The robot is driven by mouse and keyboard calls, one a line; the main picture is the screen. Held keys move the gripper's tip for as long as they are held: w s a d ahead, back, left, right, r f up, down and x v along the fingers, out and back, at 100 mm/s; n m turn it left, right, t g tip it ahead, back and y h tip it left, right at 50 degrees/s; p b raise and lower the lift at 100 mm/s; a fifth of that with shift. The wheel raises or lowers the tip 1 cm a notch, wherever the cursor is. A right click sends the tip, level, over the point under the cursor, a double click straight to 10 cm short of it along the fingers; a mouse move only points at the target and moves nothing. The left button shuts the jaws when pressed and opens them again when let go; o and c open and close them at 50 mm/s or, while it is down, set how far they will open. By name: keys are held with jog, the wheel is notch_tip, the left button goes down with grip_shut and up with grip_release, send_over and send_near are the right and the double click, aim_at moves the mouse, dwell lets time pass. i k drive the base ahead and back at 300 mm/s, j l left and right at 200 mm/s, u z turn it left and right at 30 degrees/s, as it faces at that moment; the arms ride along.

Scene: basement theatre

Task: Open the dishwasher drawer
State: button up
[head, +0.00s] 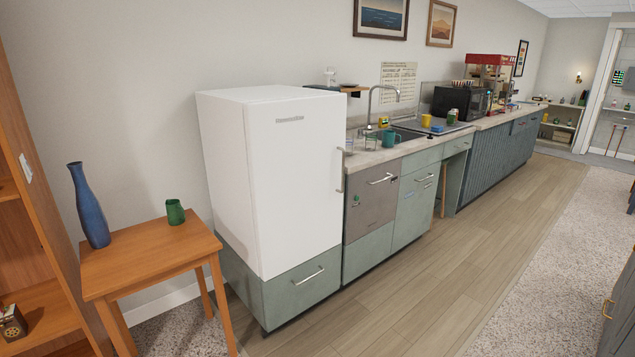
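What looks like the dishwasher drawer (370,208) is a brownish-grey front set in the green counter run, just right of the white fridge. It is closed, flush with the fronts beside it. A silver bar handle (382,179) sits near its top, with a small dark mark to the right and small green marks at its left edge. A green panel (368,252) lies below it. My gripper is not in view.
The white fridge (270,185) stands on a green drawer (302,290) with its own handle. A wooden table (150,255) with a blue vase (88,208) and green cup (175,211) stands at left. The wooden floor (440,265) before the counter is clear. A dark cabinet (622,310) edges in at lower right.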

aim_at(376, 187)
jog(key=i, duration=1.9)
jog(key=i+j+z, duration=0.1)
jog(key=i, duration=1.8)
